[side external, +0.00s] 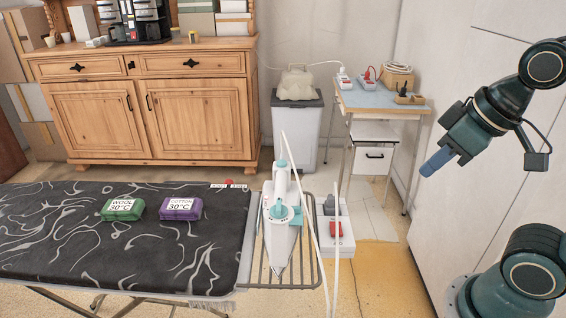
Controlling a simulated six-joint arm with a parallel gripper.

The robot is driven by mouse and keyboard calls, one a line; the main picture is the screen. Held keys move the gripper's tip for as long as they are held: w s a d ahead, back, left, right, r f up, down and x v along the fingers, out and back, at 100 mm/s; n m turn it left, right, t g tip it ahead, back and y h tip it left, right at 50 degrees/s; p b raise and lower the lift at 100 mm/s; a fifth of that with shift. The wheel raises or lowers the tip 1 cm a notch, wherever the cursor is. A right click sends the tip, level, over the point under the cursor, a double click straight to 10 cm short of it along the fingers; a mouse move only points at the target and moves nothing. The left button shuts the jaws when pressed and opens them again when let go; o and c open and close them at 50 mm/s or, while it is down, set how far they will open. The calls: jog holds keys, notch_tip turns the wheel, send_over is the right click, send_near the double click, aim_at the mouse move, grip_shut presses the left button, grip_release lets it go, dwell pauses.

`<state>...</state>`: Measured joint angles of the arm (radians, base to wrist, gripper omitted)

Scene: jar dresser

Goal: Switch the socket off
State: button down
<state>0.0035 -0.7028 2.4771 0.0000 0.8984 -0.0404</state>
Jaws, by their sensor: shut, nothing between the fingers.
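A white socket block (345,248) with a red rocker switch (335,230) sits low beside the iron rest, right of the ironing board. A dark plug (330,206) is at its far end, and white cords cross in front of it. I cannot tell which way the switch is tilted. Other white sockets with red parts, one on the left (343,79) and one on the right (368,84), lie on the small blue-topped table. My gripper (427,171) is shut and empty, with blue fingertips pointing down-left. It hangs in the air right of the socket block, apart from it.
A white and teal iron (281,225) stands on the wire rest (256,262). Green (122,209) and purple (181,208) labelled blocks lie on the dark patterned ironing board (60,245). A wooden dresser (180,105) and a bin (295,130) stand behind. A white wall is at the right.

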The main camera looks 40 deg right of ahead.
jog(key=w, duration=0.2)
jog(key=n+g, duration=0.5)
jog(key=n, duration=0.4)
send_over(335, 225)
notch_tip(335, 225, down, 12)
jog(key=shift+w+f, duration=0.1)
jog(key=shift+f, duration=0.15)
notch_tip(335, 225, down, 14)
jog(key=shift+r, duration=0.1)
dwell(0.5)
jog(key=shift+f, duration=0.2)
dwell(0.5)
